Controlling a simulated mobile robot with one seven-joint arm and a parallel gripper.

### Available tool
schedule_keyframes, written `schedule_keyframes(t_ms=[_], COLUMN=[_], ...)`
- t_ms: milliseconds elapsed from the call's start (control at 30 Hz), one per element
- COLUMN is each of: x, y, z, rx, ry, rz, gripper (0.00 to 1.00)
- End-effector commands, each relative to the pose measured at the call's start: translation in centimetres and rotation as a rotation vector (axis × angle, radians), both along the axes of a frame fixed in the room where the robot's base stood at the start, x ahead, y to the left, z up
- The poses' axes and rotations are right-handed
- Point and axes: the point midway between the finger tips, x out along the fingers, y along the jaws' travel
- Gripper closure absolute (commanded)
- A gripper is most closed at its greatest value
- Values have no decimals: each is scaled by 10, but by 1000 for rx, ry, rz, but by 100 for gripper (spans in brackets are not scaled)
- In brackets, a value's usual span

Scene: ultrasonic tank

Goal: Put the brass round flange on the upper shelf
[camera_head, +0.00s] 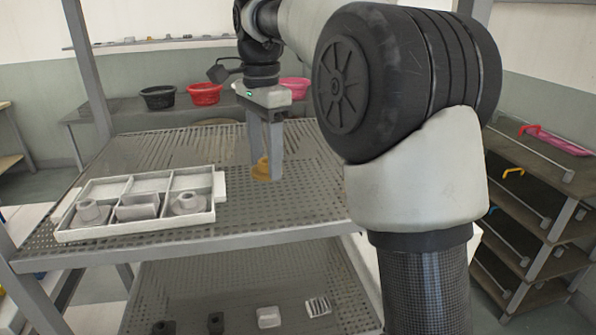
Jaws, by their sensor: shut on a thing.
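The brass round flange (261,170) is between the fingertips of my gripper (266,166), which points down and is shut on it. The flange has a wide round base with a narrower neck, and the fingers hide part of it. It is at or just above the perforated upper shelf (290,212), near the shelf's middle. I cannot tell whether its base touches the shelf.
A white divided tray (135,231) with grey parts stands left on the upper shelf. Several small parts lie on the lower shelf (240,290). Coloured bowls (205,94) stand behind. My arm covers the right side. Shelf surface between tray and flange is clear.

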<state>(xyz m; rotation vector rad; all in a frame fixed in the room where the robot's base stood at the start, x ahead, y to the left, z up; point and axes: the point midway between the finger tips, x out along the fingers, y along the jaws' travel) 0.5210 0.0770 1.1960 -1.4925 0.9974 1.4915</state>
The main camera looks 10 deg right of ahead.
Motion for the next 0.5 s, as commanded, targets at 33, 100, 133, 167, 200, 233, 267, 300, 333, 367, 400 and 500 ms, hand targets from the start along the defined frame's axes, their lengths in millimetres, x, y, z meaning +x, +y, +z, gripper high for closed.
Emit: schedule_keyframes(t_ms=[33,100,133,167,200,233,267,300,333,367,400,500], x=[0,0,0,0,0,0,0,0,0,0,0,0], y=[-16,-34,-41,-48,-56,-61,-66,-70,-73,-75,-77,-79], z=[-1,0,0,0,0,0,0,0,1,1,1,-4], rx=[0,-1,-1,-1,-1,-1,-1,-1,-1,-1,-1,0], ry=[-2,-1,-1,-1,-1,-1,-1,-1,-1,-1,-1,0], rz=[-7,-7,-7,-6,-6,-5,-5,-3,-2,-2,-1,0], gripper=[88,88,88,88,88,88,88,88,88,88,88,88])
